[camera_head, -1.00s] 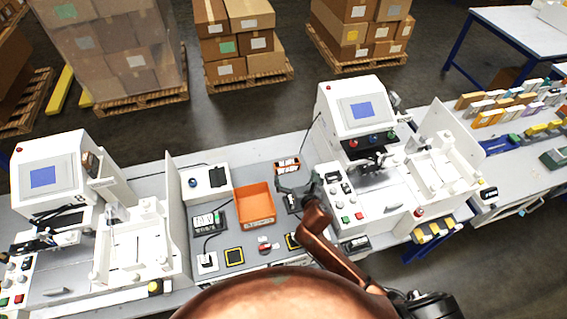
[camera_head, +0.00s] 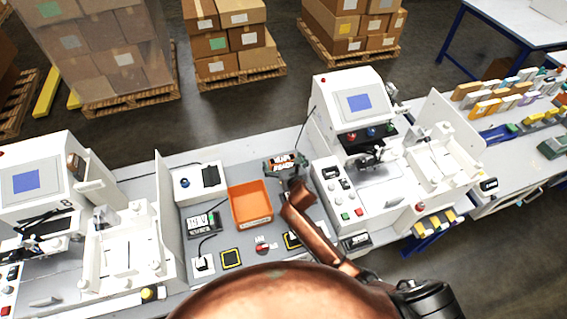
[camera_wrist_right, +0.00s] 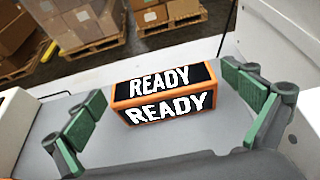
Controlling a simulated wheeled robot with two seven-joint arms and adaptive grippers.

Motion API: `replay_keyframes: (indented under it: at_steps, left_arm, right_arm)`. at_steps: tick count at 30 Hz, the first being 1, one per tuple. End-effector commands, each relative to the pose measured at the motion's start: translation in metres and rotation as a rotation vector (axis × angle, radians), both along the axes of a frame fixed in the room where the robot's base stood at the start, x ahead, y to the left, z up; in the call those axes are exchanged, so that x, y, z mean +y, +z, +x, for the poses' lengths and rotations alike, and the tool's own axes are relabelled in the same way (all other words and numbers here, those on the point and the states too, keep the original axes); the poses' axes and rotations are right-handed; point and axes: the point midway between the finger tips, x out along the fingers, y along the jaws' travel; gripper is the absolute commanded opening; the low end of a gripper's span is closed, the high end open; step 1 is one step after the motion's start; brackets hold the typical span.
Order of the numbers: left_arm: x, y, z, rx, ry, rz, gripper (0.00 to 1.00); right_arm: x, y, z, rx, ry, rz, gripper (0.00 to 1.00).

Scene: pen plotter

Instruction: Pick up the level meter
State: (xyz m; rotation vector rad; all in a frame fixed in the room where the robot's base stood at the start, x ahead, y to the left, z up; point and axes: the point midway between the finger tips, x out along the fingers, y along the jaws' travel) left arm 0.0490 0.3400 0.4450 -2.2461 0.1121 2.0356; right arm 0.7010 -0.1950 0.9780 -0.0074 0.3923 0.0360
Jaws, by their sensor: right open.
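An orange-framed black block with white READY lettering (camera_head: 284,162) stands at the back of the grey bench; it also shows in the right wrist view (camera_wrist_right: 165,92). My right gripper (camera_head: 288,178) is open at this block. In the right wrist view, its green-padded fingers (camera_wrist_right: 162,100) are to either side of the block, with gaps between. A small black and white display unit (camera_head: 203,222) with a cable lies left of the orange bin. I cannot tell for certain which thing is the level meter. My left gripper is out of view.
An orange bin (camera_head: 250,204) stands just left of my right arm. A white machine with a blue screen (camera_head: 352,112) rises close on the right, and another (camera_head: 36,178) stands at far left. A white box (camera_head: 197,183) lies behind the display unit.

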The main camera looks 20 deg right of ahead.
Motion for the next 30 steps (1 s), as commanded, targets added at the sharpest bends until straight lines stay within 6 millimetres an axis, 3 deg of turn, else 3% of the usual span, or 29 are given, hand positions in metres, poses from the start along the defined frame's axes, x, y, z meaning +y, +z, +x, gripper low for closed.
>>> replay_keyframes:
  at_steps: [6, 25, 30]
  left_arm:
    - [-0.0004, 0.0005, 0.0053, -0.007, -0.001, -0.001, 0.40]
    - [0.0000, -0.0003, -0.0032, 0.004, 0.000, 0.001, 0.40]
    - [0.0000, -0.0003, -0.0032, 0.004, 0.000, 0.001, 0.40]
  right_arm:
    - [-0.0007, -0.0003, 0.0001, 0.000, -0.001, 0.000, 0.99]
    - [-0.0017, -0.0006, -0.0004, 0.001, -0.002, 0.000, 0.55]
    - [-0.0015, 0.0001, -0.0002, 0.000, -0.002, 0.000, 0.54]
